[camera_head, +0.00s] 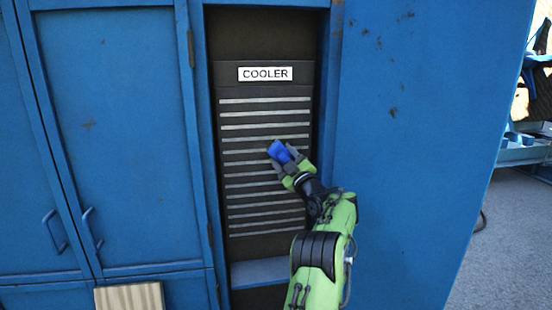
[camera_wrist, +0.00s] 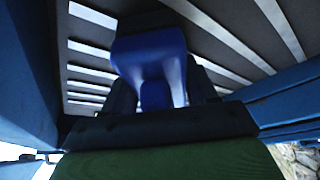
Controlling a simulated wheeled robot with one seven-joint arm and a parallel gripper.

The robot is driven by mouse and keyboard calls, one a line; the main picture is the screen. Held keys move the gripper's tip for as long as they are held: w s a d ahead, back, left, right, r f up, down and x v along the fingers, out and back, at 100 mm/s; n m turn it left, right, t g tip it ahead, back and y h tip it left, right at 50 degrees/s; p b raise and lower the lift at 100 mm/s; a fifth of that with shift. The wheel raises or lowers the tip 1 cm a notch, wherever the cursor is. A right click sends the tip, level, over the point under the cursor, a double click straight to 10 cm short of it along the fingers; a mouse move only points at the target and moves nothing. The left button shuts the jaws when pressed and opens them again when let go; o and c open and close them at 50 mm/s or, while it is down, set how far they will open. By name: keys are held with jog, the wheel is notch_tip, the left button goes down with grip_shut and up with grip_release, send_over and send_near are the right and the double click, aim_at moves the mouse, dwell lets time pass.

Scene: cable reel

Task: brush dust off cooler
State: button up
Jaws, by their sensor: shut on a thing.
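The cooler (camera_head: 265,100) is a dark panel with a white COOLER label (camera_head: 265,73) and several pale horizontal slats, set in a recess of a blue cabinet. My gripper (camera_head: 287,160) is in front of the slats, right of their middle. It is shut on a blue brush (camera_head: 279,150), seen as a blue block at the fingertips. In the wrist view the blue brush (camera_wrist: 150,55) sits between the dark fingers, with the slats behind it. I cannot see bristles, nor tell whether the brush touches the slats. Dust is not clearly distinguishable from the pale slats.
The recess has blue side frames, and a ledge (camera_head: 258,272) lies below the slats. Closed blue cabinet doors (camera_head: 120,140) with handles are on the left. A pale wooden board (camera_head: 130,297) shows at the bottom. Open floor (camera_head: 505,240) lies at the right.

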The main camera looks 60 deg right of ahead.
aim_at(277, 152)
jog(key=shift+s+d, duration=0.2)
jog(key=shift+d, duration=0.05)
notch_tip(277, 152, up, 2)
jog(key=shift+r+p, duration=0.1)
jog(key=shift+p, duration=0.3)
jog(key=shift+w+a+b, duration=0.35)
jog(key=shift+b, duration=0.15)
jog(key=shift+w+a, duration=0.6)
jog(key=shift+w, duration=0.1)
jog(key=shift+w+a, duration=2)
jog(key=shift+w, duration=0.3)
jog(key=shift+w+a, duration=2)
jog(key=shift+w, duration=0.25)
jog(key=shift+s+a, duration=1.95)
jog(key=shift+a, duration=0.2)
